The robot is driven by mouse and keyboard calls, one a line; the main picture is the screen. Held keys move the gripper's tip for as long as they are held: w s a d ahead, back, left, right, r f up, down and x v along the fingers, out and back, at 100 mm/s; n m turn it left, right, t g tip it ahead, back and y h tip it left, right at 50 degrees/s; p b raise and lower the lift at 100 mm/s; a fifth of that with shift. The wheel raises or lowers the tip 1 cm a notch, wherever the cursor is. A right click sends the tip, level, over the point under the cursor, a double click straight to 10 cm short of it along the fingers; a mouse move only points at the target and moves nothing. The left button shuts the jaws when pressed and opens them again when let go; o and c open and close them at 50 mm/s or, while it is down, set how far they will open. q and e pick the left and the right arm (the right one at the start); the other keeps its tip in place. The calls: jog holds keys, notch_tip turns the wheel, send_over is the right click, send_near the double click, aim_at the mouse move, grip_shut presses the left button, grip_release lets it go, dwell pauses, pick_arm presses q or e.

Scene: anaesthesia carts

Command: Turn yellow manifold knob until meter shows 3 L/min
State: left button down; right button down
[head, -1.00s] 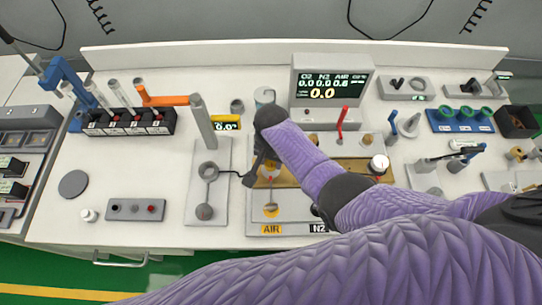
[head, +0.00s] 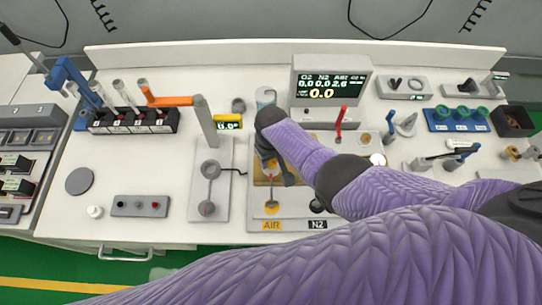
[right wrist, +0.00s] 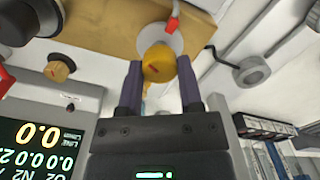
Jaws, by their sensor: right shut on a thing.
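The yellow manifold knob (right wrist: 158,63) sits between the two fingers of my right gripper (right wrist: 160,85) in the right wrist view; the fingers are shut on its sides. In the head view, my right gripper (head: 274,172) reaches down over the AIR column of the manifold panel (head: 238,226), and mostly hides the knob. The meter (head: 332,84) stands behind the manifold. Its small AIR figure looks like 2.6, O2 and N2 read 0.0, and the large lower figure reads 0.0. My left gripper is out of view.
A red-handled lever (head: 340,122) stands right of my gripper. A grey post on a base (head: 208,180) stands close to the left. A vial rack (head: 134,121) is farther left. Bare table lies between the rack and a small button box (head: 139,206).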

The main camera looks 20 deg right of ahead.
jog(key=shift+n, duration=0.5)
dwell(0.3)
jog(key=shift+c, duration=1.3)
grip_release()
notch_tip(320, 180, up, 10)
jog(key=p, duration=0.6)
jog(key=shift+f, duration=0.1)
